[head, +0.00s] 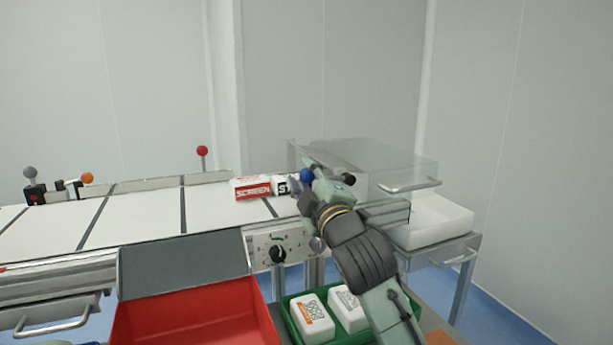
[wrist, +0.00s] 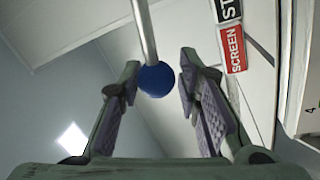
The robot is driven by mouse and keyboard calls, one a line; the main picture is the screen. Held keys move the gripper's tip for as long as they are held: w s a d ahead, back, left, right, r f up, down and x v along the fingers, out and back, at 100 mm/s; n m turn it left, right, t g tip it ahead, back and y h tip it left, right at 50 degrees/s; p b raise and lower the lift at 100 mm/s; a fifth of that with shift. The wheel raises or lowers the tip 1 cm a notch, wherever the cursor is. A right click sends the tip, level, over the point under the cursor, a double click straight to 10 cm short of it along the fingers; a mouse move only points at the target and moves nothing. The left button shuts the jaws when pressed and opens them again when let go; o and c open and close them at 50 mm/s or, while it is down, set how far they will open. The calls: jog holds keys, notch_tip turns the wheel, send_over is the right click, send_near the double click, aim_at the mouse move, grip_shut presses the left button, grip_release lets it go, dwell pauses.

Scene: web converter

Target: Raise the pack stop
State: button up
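A blue ball knob (head: 307,175) on a metal rod stands at the right end of the conveyor, beside the clear hood. In the wrist view the blue knob (wrist: 157,79) lies between the fingertips, with its rod running up out of the picture. The foot of the blue knob's rod is hidden behind my gripper.
The clear hood (head: 385,160) is close on the right. Levers with red (head: 202,151), orange (head: 87,178) and grey (head: 30,172) knobs stand left. A red bin (head: 190,312) is in front.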

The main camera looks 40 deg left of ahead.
jog(key=o, duration=0.3)
jog(key=shift+d, duration=0.1)
jog(key=v, duration=1.2)
dwell(0.4)
